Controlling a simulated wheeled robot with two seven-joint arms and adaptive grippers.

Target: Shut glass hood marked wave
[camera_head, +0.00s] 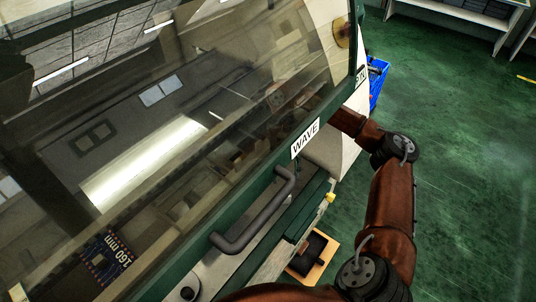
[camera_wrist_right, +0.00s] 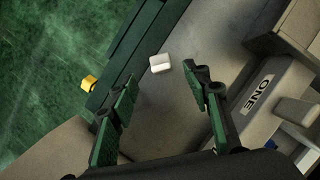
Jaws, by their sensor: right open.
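The glass hood (camera_head: 130,130) fills the left of the head view, with a green frame and a white WAVE label (camera_head: 305,138) on its edge. A dark bar handle (camera_head: 255,215) is fixed to this edge below the label. The hood appears raised, its edge over the machine's front. My right arm comes up at the right and its wrist end passes behind the hood's edge, so the gripper is hidden there. In the right wrist view my right gripper (camera_wrist_right: 160,80) is open and empty, with a small white block (camera_wrist_right: 160,63) beyond its fingertips. My left gripper is not in view.
A yellow piece (camera_head: 330,197) sits at the end of the green rail, also seen in the wrist view (camera_wrist_right: 89,83). A grey part marked ONE (camera_wrist_right: 257,95) is right of the fingers. A blue crate (camera_head: 377,80) stands behind. Green floor (camera_head: 470,150) at the right is open.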

